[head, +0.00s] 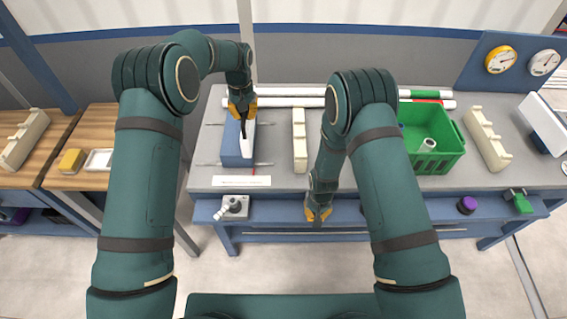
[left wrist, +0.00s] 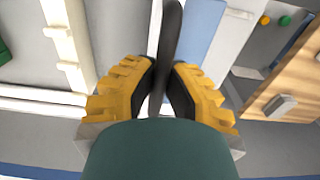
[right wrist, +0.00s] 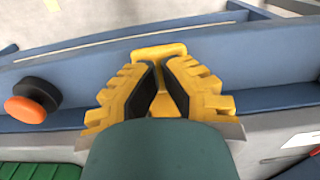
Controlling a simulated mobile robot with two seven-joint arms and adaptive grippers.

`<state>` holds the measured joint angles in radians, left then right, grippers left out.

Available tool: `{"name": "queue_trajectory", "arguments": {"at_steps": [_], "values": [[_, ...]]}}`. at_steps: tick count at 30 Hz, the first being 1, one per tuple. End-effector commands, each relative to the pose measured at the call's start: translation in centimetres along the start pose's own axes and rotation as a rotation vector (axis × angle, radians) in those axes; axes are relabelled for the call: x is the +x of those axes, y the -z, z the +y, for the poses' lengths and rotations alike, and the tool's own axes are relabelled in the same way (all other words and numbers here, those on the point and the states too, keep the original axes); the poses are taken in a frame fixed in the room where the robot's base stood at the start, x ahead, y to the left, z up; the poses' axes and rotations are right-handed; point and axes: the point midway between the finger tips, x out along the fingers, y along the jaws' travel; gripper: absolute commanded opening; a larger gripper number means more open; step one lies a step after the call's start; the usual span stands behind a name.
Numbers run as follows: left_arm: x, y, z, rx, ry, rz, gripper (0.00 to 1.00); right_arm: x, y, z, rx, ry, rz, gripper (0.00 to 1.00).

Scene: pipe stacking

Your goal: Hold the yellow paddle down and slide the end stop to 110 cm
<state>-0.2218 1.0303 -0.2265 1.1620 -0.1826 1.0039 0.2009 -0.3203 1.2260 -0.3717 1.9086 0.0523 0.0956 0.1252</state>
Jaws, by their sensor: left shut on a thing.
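My left gripper (head: 243,108) is shut on a dark bar-like handle (left wrist: 170,40) above a blue block with a white face (head: 237,158). I cannot tell whether the handle belongs to the end stop. A white strip with a red mark (head: 242,181) lies at the table's front edge; its figures are too small to read. My right gripper (head: 318,212) is low at the blue front beam, its fingertips close together. The yellow paddle (right wrist: 158,52) shows just beyond those fingertips in the right wrist view; the fingers partly hide it, and I cannot tell whether they touch it.
A green crate (head: 450,160) with a pipe piece stands on the right of the grey table. Cream notched racks (head: 299,140) stand nearby, and long white pipes lie at the back.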

Motion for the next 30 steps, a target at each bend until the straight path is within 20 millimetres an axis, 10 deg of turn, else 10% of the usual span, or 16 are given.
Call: {"name": "queue_trajectory", "arguments": {"at_steps": [30], "values": [[0.1, 0.0, -4.8, -0.003, 0.002, -0.002, 0.0, 0.1, 0.1, 0.1, 0.001, -0.001, 0.002, 0.0]]}}
